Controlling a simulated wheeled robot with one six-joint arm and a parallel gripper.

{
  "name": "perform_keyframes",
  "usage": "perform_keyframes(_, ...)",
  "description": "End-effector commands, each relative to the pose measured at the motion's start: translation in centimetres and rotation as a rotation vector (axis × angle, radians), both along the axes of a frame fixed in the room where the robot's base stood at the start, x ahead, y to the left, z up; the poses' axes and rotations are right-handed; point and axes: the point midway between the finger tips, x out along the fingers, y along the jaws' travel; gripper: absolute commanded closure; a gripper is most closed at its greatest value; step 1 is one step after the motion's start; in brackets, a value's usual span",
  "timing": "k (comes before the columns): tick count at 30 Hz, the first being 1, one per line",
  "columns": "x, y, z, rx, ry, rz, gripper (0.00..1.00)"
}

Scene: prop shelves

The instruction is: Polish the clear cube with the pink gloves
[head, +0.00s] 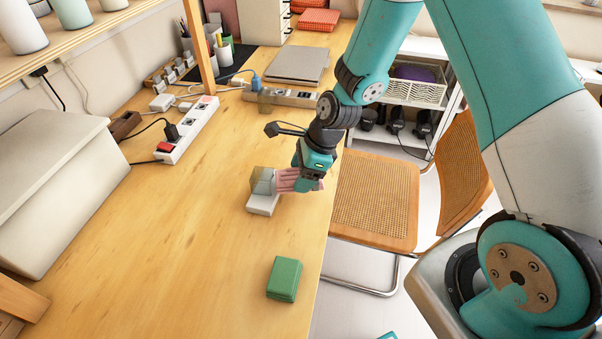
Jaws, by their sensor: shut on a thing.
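My gripper (303,183) is just right of the cube, low over the table's right side. It is shut on the pink gloves (287,180), whose fingers point left toward the cube. The gloves meet the cube's right side in the picture; I cannot tell whether they press on it. My gripper hides part of the gloves.
A cane chair (375,205) is beyond the right table edge. The table's middle left is clear.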

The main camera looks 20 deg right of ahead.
Motion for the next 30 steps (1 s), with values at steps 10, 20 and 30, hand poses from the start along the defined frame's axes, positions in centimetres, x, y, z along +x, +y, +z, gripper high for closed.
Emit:
perform_keyframes(10,-0.6,0.5,0.0,0.001,-0.001,0.001,0.56)
perform_keyframes(20,-1.9,1.5,0.0,0.000,0.000,0.002,0.56)
perform_keyframes(30,-1.9,1.5,0.0,0.001,-0.002,0.001,0.56)
